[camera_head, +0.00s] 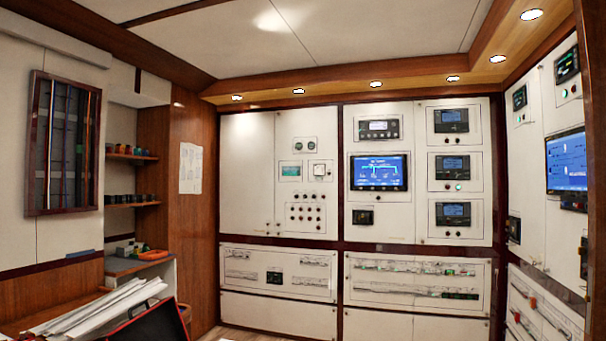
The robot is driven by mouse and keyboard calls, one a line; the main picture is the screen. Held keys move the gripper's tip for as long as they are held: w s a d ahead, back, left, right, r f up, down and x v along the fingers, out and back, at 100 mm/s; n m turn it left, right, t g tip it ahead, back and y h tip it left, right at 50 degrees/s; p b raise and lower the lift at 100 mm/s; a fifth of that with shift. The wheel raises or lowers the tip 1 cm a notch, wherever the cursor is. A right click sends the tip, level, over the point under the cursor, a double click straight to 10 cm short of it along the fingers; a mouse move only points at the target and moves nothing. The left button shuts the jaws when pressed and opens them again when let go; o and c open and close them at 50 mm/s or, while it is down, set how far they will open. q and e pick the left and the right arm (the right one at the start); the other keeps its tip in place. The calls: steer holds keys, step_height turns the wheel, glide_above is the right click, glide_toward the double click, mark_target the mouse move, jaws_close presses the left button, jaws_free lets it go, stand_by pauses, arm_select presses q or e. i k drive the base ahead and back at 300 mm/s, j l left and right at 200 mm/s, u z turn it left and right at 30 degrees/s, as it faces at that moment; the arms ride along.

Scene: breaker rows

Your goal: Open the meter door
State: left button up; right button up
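A wall of white switchboard panels faces me across the room. A panel with small meters (307,187), indicator lights and rows of dark knobs is left of centre and looks shut. To its right, a panel with a blue screen (379,172) and a panel with three stacked display units (453,169) also look shut. I cannot tell which of these is the meter door. No handle or hinge is clear at this size. Neither of my grippers shows in the head view.
Lower breaker-row panels (417,283) run beneath. More panels with a blue screen (567,161) stand along the right wall. At left are shelves (132,157), a counter with papers (90,310) and a dark, red-edged object (150,326). Little floor shows.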

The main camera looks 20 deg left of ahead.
mark_target(306, 138)
steer(key=i+l+z, duration=0.1)
steer(key=i, duration=0.7)
steer(key=i+l+z, duration=0.1)
steer(key=i, duration=0.7)
steer(key=i+l+u, duration=0.1)
steer(key=i+u, duration=0.15)
steer(key=i, duration=2.15)
steer(key=i+u, duration=0.2)
steer(key=i, duration=0.4)
steer(key=i+l+u, duration=0.15)
steer(key=i, duration=0.4)
steer(key=i+j, duration=0.25)
steer(key=i, duration=0.2)
steer(key=i+j, duration=0.3)
steer(key=i, duration=0.2)
steer(key=i+j+z, duration=0.1)
steer(key=j, duration=0.25)
steer(key=i+j, duration=0.4)
steer(key=j, duration=0.3)
steer(key=i+j+z, duration=0.15)
steer(key=j, duration=0.3)
steer(key=k, duration=0.05)
